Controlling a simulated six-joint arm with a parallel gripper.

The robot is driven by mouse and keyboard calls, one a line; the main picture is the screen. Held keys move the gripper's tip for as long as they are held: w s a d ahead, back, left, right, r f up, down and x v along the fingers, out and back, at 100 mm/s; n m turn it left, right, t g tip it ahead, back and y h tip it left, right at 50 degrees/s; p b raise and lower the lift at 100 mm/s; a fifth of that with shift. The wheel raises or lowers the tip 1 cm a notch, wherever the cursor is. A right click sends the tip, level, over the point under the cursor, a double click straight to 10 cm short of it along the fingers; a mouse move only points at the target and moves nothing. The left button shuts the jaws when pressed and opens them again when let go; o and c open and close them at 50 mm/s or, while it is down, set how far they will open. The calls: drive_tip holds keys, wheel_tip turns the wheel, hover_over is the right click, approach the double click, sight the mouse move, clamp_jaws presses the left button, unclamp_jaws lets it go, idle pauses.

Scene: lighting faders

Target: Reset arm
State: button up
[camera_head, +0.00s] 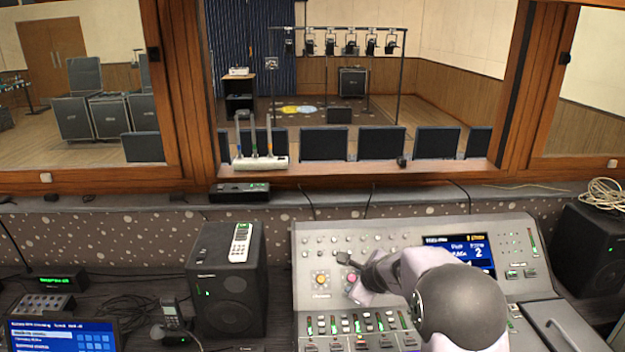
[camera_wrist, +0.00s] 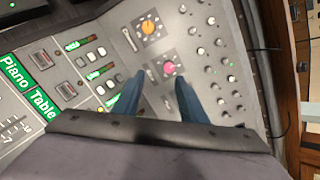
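My gripper (camera_head: 350,272) is over the sloping lighting console, near its left-middle knobs. In the wrist view my gripper (camera_wrist: 157,88) shows two dark blue fingers spread apart with nothing between them. A pink-red knob (camera_wrist: 169,68) lies on the panel just beyond the gap between the fingertips. An orange knob (camera_wrist: 149,27) is farther off; it also shows in the head view (camera_head: 321,280). Fader slots and green labels reading Piano (camera_wrist: 15,71) and Table (camera_wrist: 42,102) are at the left of the wrist view. My arm hides part of the console in the head view.
The console (camera_head: 302,240) has a screen (camera_head: 465,250) at its upper right and faders along its front. Black speakers (camera_head: 226,300) and (camera_head: 592,245) stand on either side. A monitor (camera_head: 62,335) is at lower left. A window ledge (camera_head: 420,180) runs behind.

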drive_tip(key=s+a+n+g+y, duration=0.1)
drive_tip(key=s+a+n+g, duration=0.1)
drive_tip(key=s+n, duration=0.55)
drive_tip(key=s+a+n+g, duration=0.25)
drive_tip(key=s+n, duration=0.25)
drive_tip(key=s, duration=0.5)
drive_tip(key=s+d+f+n+g+h, duration=0.1)
drive_tip(key=s+n+g, duration=0.1)
drive_tip(key=s+n, duration=0.4)
drive_tip(key=s+d+f+n+g+h, duration=0.1)
drive_tip(key=s+n, duration=0.5)
drive_tip(key=s, duration=0.8)
drive_tip(key=shift+s+d+f+g, duration=0.35)
drive_tip(key=shift+d+f+g, duration=0.2)
drive_tip(key=shift+d+f, duration=0.15)
drive_tip(key=shift+a+n, duration=0.1)
drive_tip(key=shift+n, duration=0.15)
